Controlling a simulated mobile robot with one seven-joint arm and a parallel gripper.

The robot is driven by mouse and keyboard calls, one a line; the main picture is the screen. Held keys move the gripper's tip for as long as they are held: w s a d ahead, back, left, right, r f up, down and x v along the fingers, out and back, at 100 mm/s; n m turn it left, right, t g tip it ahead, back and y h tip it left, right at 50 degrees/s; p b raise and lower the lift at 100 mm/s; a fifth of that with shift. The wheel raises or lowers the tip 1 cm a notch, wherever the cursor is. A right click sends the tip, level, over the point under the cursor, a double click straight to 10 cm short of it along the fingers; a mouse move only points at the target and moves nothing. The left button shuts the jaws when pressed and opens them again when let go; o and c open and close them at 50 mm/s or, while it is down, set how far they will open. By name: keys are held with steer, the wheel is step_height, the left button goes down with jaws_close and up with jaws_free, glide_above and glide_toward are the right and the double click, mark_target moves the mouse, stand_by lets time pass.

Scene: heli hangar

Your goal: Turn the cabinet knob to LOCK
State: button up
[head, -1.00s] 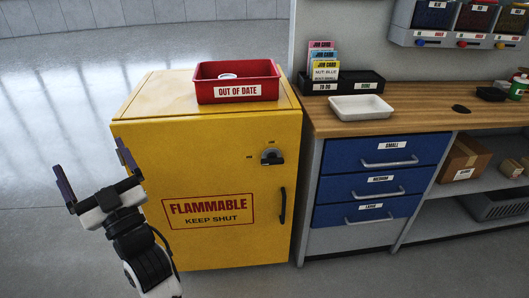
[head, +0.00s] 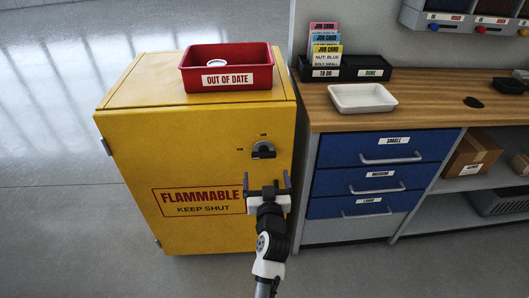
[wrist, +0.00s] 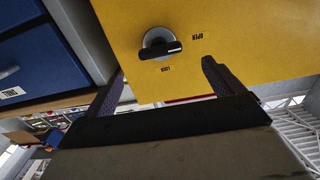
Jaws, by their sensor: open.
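The yellow cabinet (head: 125,150) has a dark knob (head: 263,151) on a light round plate, high on the right of its door. In the head view, a LOCK label (head: 264,135) is above the knob and an OPEN label (head: 240,149) is to its left. The wrist view shows the knob (wrist: 160,46) upside down, its black bar lying nearly level toward the OPEN side. My gripper (head: 268,186) is open and empty, just below the knob in the head view. Its fingers (wrist: 161,80) appear apart on either side of the knob's line, not touching it.
A red OUT OF DATE bin (head: 226,78) stands on the cabinet. The cabinet's door handle is hidden behind my gripper and arm. To the right are blue drawers (head: 345,180) under a wooden bench (head: 430,105) with a white tray (head: 362,97). Floor left of the cabinet is clear.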

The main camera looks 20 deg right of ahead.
mark_target(264, 157)
steer(key=p+x, duration=0.3)
steer(key=x, duration=0.7)
steer(key=c, duration=1)
